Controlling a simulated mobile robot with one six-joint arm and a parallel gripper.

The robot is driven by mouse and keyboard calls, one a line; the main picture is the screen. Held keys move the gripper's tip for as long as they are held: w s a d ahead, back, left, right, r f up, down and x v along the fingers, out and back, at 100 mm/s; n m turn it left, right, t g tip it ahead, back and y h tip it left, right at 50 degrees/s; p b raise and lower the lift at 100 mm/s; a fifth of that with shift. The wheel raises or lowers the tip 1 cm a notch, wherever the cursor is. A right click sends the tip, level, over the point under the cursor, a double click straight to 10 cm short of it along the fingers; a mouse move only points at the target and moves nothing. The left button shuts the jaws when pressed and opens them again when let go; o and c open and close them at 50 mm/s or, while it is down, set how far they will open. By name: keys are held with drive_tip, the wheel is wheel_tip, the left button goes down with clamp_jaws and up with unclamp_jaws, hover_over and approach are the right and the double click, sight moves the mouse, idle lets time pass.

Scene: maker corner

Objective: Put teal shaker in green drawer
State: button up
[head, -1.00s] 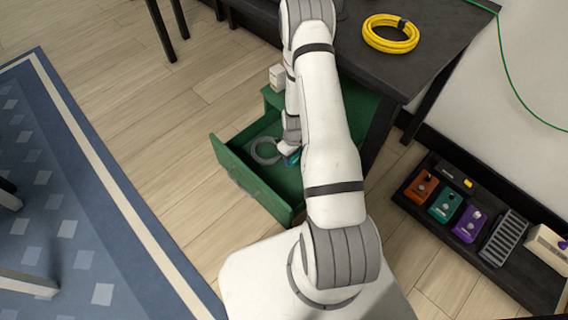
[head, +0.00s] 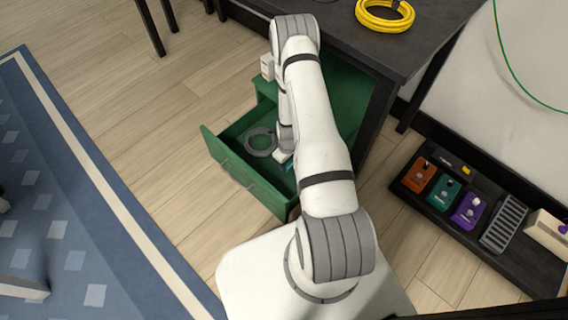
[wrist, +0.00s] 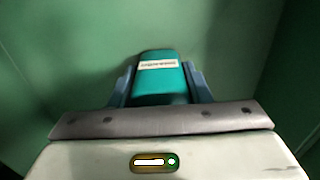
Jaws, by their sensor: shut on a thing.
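The teal shaker (wrist: 160,82) with a pale label is between the two fingers of my gripper (wrist: 160,88) in the wrist view. My gripper is shut on it. In the head view a small teal patch of the shaker (head: 287,165) shows beside my wrist, over the open green drawer (head: 226,168). The wrist view shows green surfaces all around the shaker. My arm hides part of the drawer in the head view, and I cannot tell whether the shaker touches the drawer floor.
A grey ring-shaped coil (head: 261,142) lies in the drawer, left of my gripper. The dark table (head: 350,35) carries a yellow coil (head: 385,14). Several pedals sit on a black board (head: 500,250) at right.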

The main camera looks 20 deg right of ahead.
drive_tip(key=shift+f, duration=0.1)
drive_tip(key=o, duration=0.5)
drive_tip(key=shift+f, duration=0.1)
drive_tip(key=o, duration=0.5)
